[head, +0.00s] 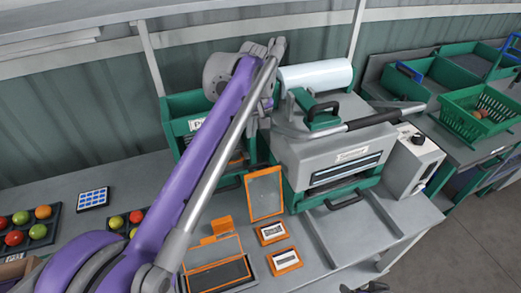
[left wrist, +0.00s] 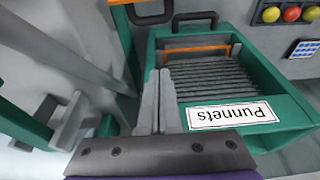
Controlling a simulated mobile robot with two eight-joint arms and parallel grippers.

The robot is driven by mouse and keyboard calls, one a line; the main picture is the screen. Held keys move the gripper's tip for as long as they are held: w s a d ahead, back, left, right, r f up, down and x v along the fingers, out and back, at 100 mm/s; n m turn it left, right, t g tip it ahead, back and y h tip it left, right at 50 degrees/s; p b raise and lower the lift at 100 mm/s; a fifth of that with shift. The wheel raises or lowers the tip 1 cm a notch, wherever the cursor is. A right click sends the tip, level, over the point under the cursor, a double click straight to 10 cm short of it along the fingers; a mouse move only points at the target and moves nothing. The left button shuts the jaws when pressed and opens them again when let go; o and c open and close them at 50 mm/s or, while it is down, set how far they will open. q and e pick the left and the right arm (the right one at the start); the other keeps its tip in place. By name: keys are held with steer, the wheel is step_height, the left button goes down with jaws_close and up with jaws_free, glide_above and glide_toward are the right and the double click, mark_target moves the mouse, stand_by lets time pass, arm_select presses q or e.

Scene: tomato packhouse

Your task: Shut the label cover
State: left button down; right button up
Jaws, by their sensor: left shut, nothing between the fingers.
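An orange-framed panel with a grey, see-through face (head: 265,193) stands tilted up on the bench in front of the sealing machine; it looks like the label cover, raised. Its hinge is not clear. Left of it lies an orange-edged case (head: 243,267) with dark insides. My left gripper (head: 264,108) is up beside the machine's left side, well above and behind the panel, partly hidden by its arm. In the left wrist view its grey fingers (left wrist: 158,88) are together and empty, in front of the punnet crate. A dark shape at the head view's bottom edge may be my right gripper.
The sealing machine (head: 330,153) has a film roll (head: 315,75) and a long black-gripped lever (head: 373,119). The green Punnets crate (left wrist: 275,92) stands left of it. Two small orange-framed cards (head: 272,233) (head: 284,261) lie on the bench. Tomato trays (head: 38,231) are at left.

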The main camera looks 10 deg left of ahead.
arm_select(q)
steer(key=x, duration=1)
steer(key=s, duration=0.1)
steer(key=s+d, duration=0.2)
steer(key=shift+s+r, duration=0.25)
steer(key=shift+r, duration=0.05)
